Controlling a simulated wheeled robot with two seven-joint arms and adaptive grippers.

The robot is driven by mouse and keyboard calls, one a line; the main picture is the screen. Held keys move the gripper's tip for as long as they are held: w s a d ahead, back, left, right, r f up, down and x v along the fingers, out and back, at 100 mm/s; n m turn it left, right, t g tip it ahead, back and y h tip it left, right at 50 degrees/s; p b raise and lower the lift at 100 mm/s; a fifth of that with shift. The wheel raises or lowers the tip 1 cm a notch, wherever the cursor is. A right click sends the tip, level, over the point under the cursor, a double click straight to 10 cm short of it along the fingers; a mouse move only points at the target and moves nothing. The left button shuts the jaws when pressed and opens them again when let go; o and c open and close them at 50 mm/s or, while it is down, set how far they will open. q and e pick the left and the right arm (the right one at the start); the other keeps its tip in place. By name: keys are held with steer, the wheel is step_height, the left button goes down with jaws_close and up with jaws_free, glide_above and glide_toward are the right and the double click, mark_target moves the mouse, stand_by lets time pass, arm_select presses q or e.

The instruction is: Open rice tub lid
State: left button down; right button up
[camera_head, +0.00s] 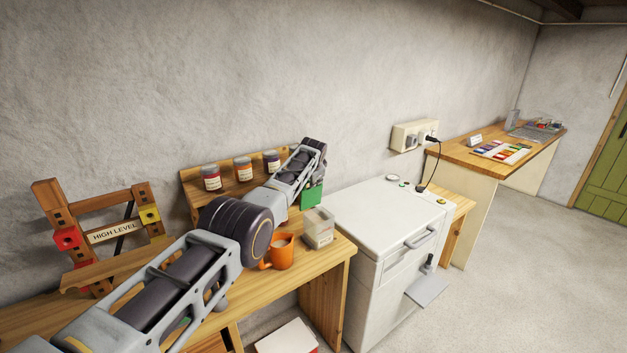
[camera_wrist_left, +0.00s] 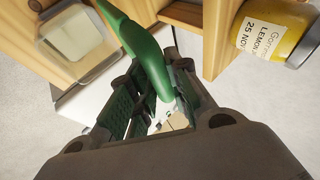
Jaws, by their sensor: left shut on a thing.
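The rice tub (camera_head: 320,238) is a small translucent box with a pale label, near the right end of the wooden bench. Its top looks uncovered, and pale contents show inside it in the left wrist view (camera_wrist_left: 75,40). A green lid (camera_head: 311,196) is apart from the tub, tilted steeply behind and above it. My left gripper (camera_head: 315,172) is shut on this lid, which shows nearly edge-on between the fingers in the left wrist view (camera_wrist_left: 147,50). Part of the lid is hidden by the fingers. My right gripper is not in view.
An orange mug (camera_head: 281,252) stands just left of the tub, close under my left arm. Several labelled jars (camera_head: 243,169) sit on a shelf behind. A wooden rack (camera_head: 108,232) stands at left. A white chest appliance (camera_head: 385,225) stands right of the bench.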

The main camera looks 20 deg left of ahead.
arm_select(q)
steer(key=c, duration=1.5)
jaws_free()
steer(key=shift+f, duration=0.35)
steer(key=shift+c, duration=0.2)
steer(key=shift+o, duration=0.9)
steer(key=shift+w+f, duration=0.1)
steer(key=shift+w, duration=0.05)
steer(key=shift+r, duration=0.55)
steer(key=shift+s+d+r, duration=0.1)
steer(key=shift+s, duration=0.1)
steer(key=shift+s+r, duration=0.15)
steer(key=shift+s+r, duration=0.15)
steer(key=v, duration=0.9)
steer(key=shift+s+d+r, duration=0.2)
steer(key=shift+s+d, duration=0.05)
steer(key=shift+s, duration=0.1)
steer(key=shift+f, duration=0.1)
